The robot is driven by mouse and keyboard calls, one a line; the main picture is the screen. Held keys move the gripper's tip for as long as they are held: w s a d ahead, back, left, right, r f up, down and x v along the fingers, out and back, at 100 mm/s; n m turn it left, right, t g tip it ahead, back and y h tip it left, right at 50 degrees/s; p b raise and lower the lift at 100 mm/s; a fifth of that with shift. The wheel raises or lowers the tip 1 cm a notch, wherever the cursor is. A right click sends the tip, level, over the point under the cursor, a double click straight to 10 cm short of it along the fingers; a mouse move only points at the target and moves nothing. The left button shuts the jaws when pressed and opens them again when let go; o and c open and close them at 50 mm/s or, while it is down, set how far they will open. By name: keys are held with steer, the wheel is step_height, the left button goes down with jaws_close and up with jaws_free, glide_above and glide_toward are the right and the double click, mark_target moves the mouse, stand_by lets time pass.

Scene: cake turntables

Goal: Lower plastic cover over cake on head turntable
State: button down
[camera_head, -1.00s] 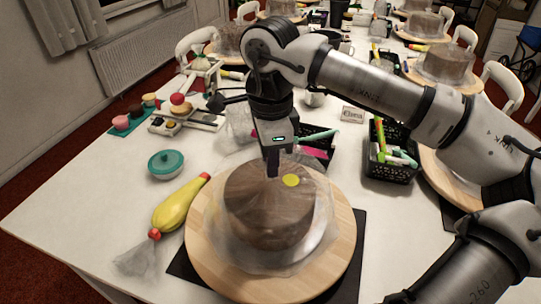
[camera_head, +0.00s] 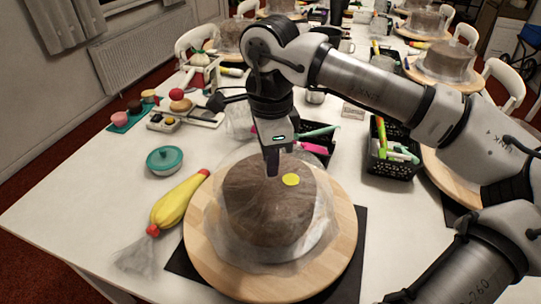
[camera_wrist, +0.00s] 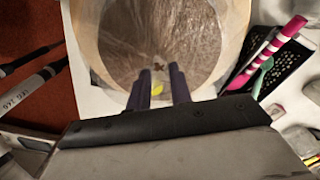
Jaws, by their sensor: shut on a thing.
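A brown round cake (camera_head: 262,215) stands on the wooden turntable (camera_head: 212,272) nearest me, on a dark mat. A clear, wrinkled plastic cover (camera_head: 224,232) drapes over the cake and spreads around its base onto the board. A small yellow disc (camera_head: 291,180) shows on the top. My gripper (camera_head: 272,172) points down at the top of the cake and is shut on the cover, though the pinched plastic is hard to make out. The wrist view shows the two fingers (camera_wrist: 158,88) close above the cake top (camera_wrist: 165,45), with the yellow disc partly between them.
A black basket (camera_head: 392,160) of pens stands at the right. Other turntables with cakes (camera_head: 447,62) line the table farther back.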

steer(key=c, duration=1.2)
jaws_free()
steer(key=shift+r+p, duration=2.3)
steer(key=shift+r, duration=1.2)
